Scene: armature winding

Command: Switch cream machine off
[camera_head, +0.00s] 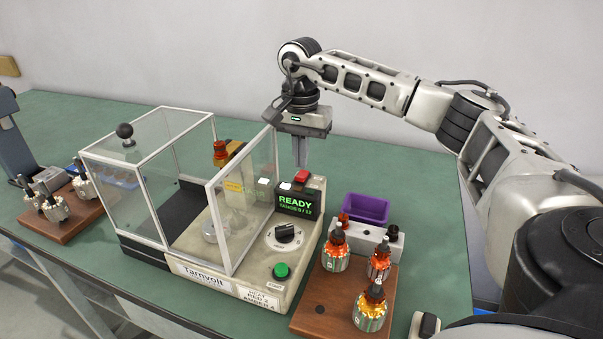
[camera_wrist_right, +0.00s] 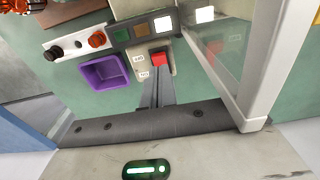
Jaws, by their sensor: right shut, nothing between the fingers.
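The cream machine (camera_head: 292,235) stands on the green bench, with a lit green READY display (camera_head: 297,203), a black dial (camera_head: 285,232) and a round green button (camera_head: 281,270). A red switch (camera_head: 302,176) is at its back right corner, and it also shows in the right wrist view (camera_wrist_right: 159,57) beside small white labels. My right gripper (camera_head: 300,164) is shut and empty, pointing down just above and behind the red switch. In the right wrist view its fingertips (camera_wrist_right: 157,82) end close to the switch; I cannot tell whether they touch. My left gripper is out of view.
A clear hinged panel (camera_head: 243,200) stands open left of the switch, with a clear enclosure (camera_head: 135,175) beyond it. A purple bin (camera_head: 366,208), a grey block with knobs (camera_head: 362,240) and a wooden board of copper-wound armatures (camera_head: 322,300) are to the right. Another board (camera_head: 62,228) is far left.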

